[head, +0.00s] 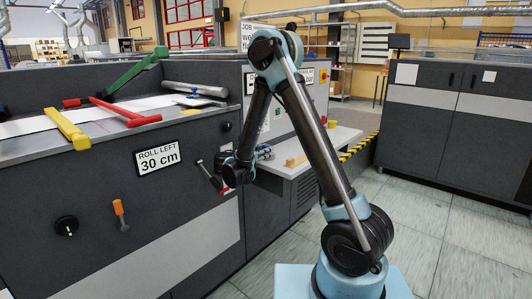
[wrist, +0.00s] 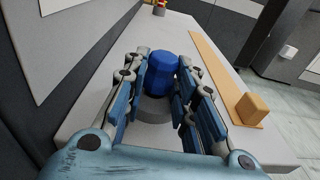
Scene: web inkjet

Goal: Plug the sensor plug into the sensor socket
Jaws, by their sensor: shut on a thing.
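A blue faceted piece, which looks like the sensor plug (wrist: 160,74), stands between the fingers of my gripper (wrist: 162,85) in the wrist view. The fingers are closed in on its two sides. A round grey base (wrist: 153,109) shows just below the blue piece, over the pale shelf; I cannot tell whether it is part of the plug or of a socket. In the head view my gripper (head: 264,152) is low over the shelf beside the dark machine, and the plug cannot be made out there. I cannot identify the sensor socket with certainty.
The pale shelf (head: 324,143) bears a wooden strip (wrist: 222,75) with a wooden block (wrist: 252,109) to the right of my gripper. A small red and yellow thing (wrist: 160,8) stands at the shelf's far end. The machine's dark wall (wrist: 90,75) rises close on the left.

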